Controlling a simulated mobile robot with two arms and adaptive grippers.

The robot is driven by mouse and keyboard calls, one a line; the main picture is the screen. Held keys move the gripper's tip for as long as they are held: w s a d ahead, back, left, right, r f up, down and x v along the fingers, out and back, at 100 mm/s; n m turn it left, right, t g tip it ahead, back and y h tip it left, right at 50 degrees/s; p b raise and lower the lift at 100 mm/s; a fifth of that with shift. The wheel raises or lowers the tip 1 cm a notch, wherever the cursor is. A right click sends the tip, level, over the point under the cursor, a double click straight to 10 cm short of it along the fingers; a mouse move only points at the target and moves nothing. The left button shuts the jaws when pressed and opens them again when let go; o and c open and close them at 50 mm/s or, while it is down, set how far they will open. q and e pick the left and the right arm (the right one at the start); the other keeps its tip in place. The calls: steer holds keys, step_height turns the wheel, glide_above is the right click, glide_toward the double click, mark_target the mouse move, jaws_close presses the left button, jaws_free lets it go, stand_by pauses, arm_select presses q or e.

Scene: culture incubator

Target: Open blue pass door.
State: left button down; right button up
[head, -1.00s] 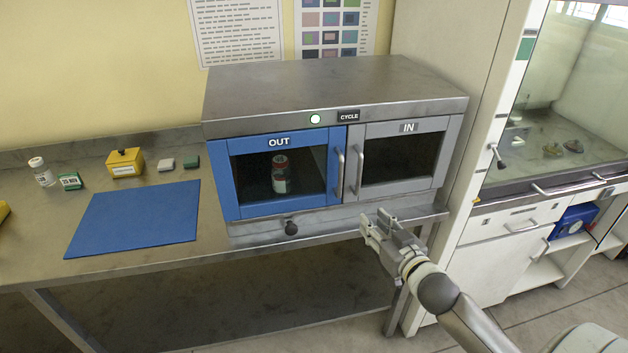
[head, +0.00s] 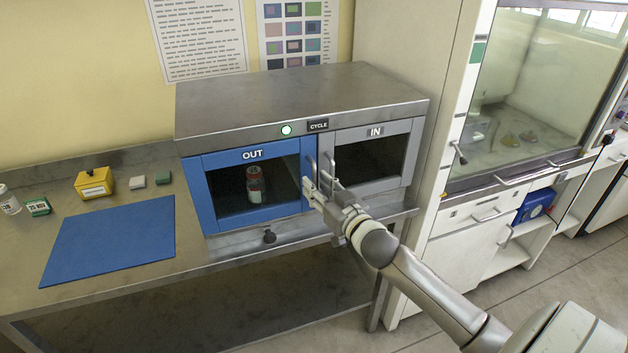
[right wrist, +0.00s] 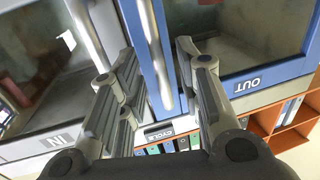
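The blue pass door (head: 203,195), labelled OUT, is shut on the left side of the steel pass box (head: 300,100). Its upright silver handle (head: 308,168) is at the door's right edge. My right gripper (head: 318,190) is at the lower part of this handle. In the right wrist view the blue door's handle (right wrist: 156,60) runs between the two open fingers, with gaps on both sides. The grey IN door's handle (right wrist: 86,35) lies outside the left finger there. My left gripper is not in view.
The grey IN door (head: 396,155) is shut beside the blue one. A blue mat (head: 110,240), a yellow box (head: 95,184) and small items lie left on the bench.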

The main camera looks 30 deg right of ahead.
steer(key=shift+w, duration=1.1)
jaws_close()
